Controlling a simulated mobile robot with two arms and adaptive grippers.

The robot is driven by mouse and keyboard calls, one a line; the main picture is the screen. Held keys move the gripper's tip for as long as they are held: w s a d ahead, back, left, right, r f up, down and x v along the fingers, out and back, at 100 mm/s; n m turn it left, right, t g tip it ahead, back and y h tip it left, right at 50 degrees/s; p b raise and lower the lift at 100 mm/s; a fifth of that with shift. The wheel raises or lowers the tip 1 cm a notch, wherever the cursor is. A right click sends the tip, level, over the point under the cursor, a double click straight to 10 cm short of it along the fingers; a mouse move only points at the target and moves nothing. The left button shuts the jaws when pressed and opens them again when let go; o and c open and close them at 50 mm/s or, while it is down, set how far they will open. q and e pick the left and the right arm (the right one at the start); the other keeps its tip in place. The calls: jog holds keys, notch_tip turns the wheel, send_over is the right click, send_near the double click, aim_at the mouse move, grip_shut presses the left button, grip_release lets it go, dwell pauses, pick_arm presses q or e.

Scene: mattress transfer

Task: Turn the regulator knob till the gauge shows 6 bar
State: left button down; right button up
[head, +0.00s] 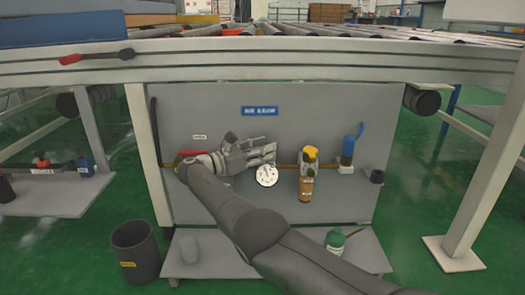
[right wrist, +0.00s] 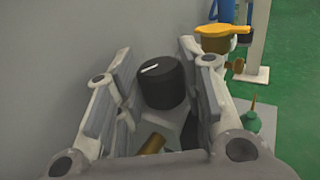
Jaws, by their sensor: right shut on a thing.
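The regulator knob (right wrist: 162,82) is a black cylinder with a white mark line on its top, seen in the right wrist view. My right gripper (head: 262,152) is at the grey panel, and its two fingers stand on either side of the knob, shut on it. In the head view the fingers hide the knob. The round white gauge (head: 267,175) sits just below the fingers. Its dial faces out, but its needle and numbers are too small to read. My left gripper is out of view.
Right of the gauge is a yellow-topped fitting (head: 310,153) above a brown bowl (head: 306,188), then a blue-handled valve (head: 348,145). A green bottle (head: 335,238) stands on the lower shelf. A dark bin (head: 136,252) stands at left. A conveyor beam (head: 250,62) runs above.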

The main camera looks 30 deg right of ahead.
jog(key=shift+f, duration=0.1)
jog(key=o, duration=1)
jog(key=shift+d, duration=0.1)
notch_tip(320, 180, up, 10)
jog(key=shift+r, duration=0.1)
